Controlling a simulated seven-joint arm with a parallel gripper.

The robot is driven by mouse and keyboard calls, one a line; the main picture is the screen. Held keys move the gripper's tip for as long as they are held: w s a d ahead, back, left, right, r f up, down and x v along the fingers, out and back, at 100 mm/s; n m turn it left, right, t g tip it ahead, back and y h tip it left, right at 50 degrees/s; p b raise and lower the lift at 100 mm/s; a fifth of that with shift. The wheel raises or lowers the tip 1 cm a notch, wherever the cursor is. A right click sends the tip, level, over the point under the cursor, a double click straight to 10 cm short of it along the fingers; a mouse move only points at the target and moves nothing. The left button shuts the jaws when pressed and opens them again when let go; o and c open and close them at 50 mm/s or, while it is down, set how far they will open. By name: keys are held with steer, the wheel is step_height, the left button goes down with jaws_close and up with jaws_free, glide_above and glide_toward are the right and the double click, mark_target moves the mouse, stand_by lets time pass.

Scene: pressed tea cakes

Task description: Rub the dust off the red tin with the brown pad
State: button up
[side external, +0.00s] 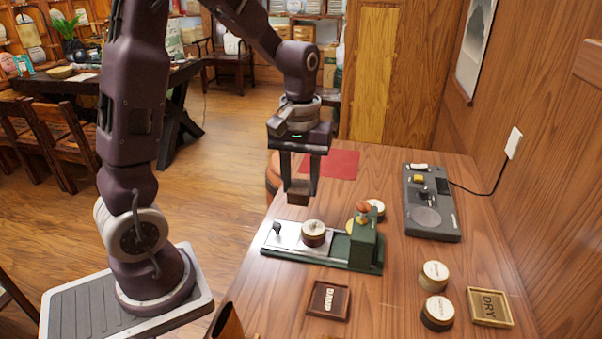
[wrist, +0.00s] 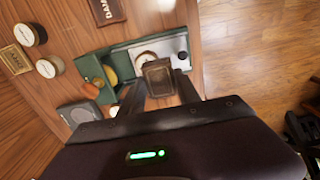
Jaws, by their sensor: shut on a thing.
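My gripper (side external: 300,182) points down above the near left part of the table, shut on a small brown block, the brown pad (side external: 298,198). The pad also shows between the fingers in the wrist view (wrist: 158,76). It is held in the air, clear of the table. No plainly red tin shows. A round piece (side external: 313,229) with a pale top and dark reddish-brown side sits on the metal plate of a green device; I cannot tell whether it is the tin. In the wrist view the pad partly covers this piece (wrist: 146,57).
The green device (side external: 366,245) has an orange-brown knob. A red mat (side external: 343,160) lies behind my gripper. A grey machine (side external: 432,219) stands at right. The DAMP tray (side external: 316,307), DRY tray (side external: 505,318) and two round pieces (side external: 434,272) are in front. Bare table lies between.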

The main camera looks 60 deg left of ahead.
steer(key=shift+f, duration=2.95)
steer(key=shift+w+d+f, duration=0.1)
steer(key=shift+w+f, duration=0.05)
steer(key=shift+f, duration=0.75)
steer(key=shift+w+d, duration=0.55)
steer(key=shift+w, duration=0.05)
steer(key=shift+c, duration=0.7)
steer(key=shift+w+d, duration=1.35)
steer(key=shift+s+a, duration=2.05)
steer(key=shift+r, duration=4.1)
steer(key=shift+f, duration=0.2)
